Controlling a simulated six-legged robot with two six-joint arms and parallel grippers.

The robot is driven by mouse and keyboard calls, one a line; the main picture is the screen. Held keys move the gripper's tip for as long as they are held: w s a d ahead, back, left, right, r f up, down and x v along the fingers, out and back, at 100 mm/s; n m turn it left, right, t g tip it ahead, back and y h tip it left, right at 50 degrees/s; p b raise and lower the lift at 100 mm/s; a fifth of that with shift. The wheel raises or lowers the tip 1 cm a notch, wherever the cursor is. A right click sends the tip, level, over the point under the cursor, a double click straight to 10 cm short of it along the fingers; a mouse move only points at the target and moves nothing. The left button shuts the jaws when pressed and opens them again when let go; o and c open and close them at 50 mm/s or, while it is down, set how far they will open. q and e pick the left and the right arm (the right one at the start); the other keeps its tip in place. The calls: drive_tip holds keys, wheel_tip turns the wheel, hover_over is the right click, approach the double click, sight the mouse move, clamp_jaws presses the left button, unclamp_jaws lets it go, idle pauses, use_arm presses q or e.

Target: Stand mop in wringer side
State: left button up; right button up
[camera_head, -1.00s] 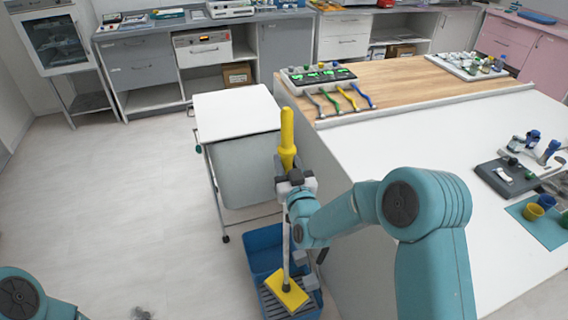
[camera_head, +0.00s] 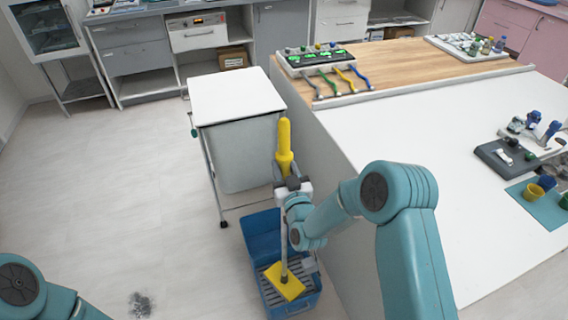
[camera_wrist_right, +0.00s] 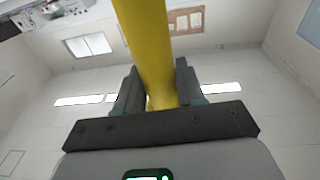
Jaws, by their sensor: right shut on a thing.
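The mop has a yellow handle (camera_head: 284,140), a thin grey shaft and a yellow head (camera_head: 284,281). My right gripper (camera_head: 292,186) is shut on the yellow handle near its lower end; the right wrist view (camera_wrist_right: 158,90) shows the handle between its fingers. The mop stands almost upright. The blue bucket (camera_head: 263,225) is on the floor below, with a dark slatted wringer at its near side. The mop head appears over this wringer side; I cannot tell whether it touches the slats. Only part of my left arm shows; its gripper is out of view.
A white-topped cart (camera_head: 236,95) stands behind the bucket. The large white table (camera_head: 420,150) is close to its right, with tools and cups on top. A dark patch (camera_head: 141,304) lies on the floor at lower left. The floor on the left is otherwise clear.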

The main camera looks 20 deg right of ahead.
idle(0.3)
drive_tip(key=o, duration=1.2)
drive_tip(key=shift+o, duration=0.2)
drive_tip(key=shift+s, duration=0.1)
drive_tip(key=shift+f, duration=0.1)
drive_tip(key=shift+s+f, duration=0.1)
drive_tip(key=shift+s, duration=0.2)
drive_tip(key=s+f+b, duration=0.1)
drive_tip(key=s+b, duration=0.3)
drive_tip(key=s, duration=1.1)
drive_tip(key=shift+s+a+f+b, duration=0.2)
drive_tip(key=shift+s+a+b, duration=0.1)
